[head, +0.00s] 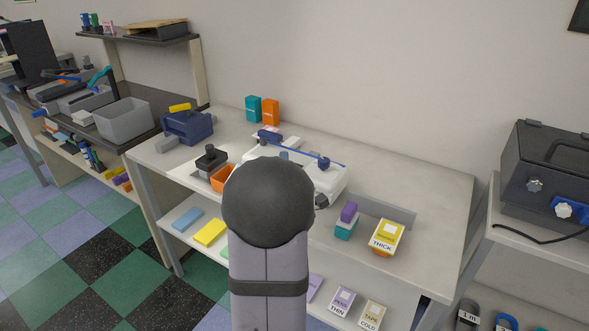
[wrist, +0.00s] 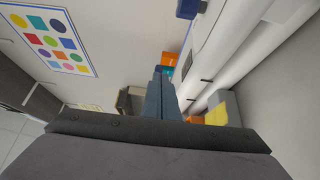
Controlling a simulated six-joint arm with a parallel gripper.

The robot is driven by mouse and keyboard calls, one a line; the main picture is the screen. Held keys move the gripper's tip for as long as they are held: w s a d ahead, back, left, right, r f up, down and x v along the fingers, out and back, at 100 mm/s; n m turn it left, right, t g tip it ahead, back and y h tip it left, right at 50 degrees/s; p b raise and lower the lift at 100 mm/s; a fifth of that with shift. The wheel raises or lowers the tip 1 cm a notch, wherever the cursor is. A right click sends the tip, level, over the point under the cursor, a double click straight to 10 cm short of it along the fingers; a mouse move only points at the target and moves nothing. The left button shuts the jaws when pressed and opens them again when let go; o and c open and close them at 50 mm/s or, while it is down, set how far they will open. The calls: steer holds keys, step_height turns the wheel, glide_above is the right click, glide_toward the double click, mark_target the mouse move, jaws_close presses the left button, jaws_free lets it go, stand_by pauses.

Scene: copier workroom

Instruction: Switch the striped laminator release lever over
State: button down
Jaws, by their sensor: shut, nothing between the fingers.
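The white laminator (head: 327,181) sits on the light worktable (head: 430,190), partly hidden behind my arm in the head view. A blue bar runs along its top, with a blue knob (head: 323,163) near its right end. I cannot make out a striped lever in either view; it may be hidden by my arm. In the wrist view my gripper (wrist: 163,72) is shut and empty, its blue-grey fingers together. A long white body, apparently the laminator (wrist: 225,50), runs along the right of the fingers. In the head view my gripper is hidden behind my arm.
A blue device (head: 188,127) and an orange tray (head: 222,178) stand left of the laminator. Teal (head: 253,108) and orange (head: 270,112) boxes stand behind it. A yellow THICK box (head: 386,238) and a purple block (head: 348,211) stand to the right. The table's far right is clear.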

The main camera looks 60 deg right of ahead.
steer(key=shift+s+a, duration=0.2)
steer(key=shift+s, duration=0.75)
steer(key=shift+s+a, duration=0.2)
steer(key=shift+s, duration=0.75)
steer(key=shift+w, duration=0.1)
steer(key=w+a+f+m+y+p, duration=0.3)
steer(key=w+a+m+y, duration=0.15)
steer(key=w+a, duration=0.55)
steer(key=w+a+f+m+g+y+b, duration=0.1)
steer(key=a+f+y, duration=0.3)
steer(key=a, duration=0.5)
steer(key=w+a+f+g+y+b, duration=0.1)
steer(key=a+f+y, duration=0.2)
steer(key=a+f, duration=0.55)
steer(key=s+a+f+g+y+b, duration=0.15)
steer(key=s+a+g, duration=0.25)
steer(key=s+a, duration=0.4)
steer(key=s+a+f+g+y, duration=0.25)
steer(key=s+a, duration=0.35)
steer(key=a, duration=0.5)
step_height(320, 180, up, 26)
steer(key=s+m+g+p, duration=0.1)
steer(key=p, duration=2.4)
steer(key=shift+d+f, duration=0.15)
steer(key=shift+f, duration=0.05)
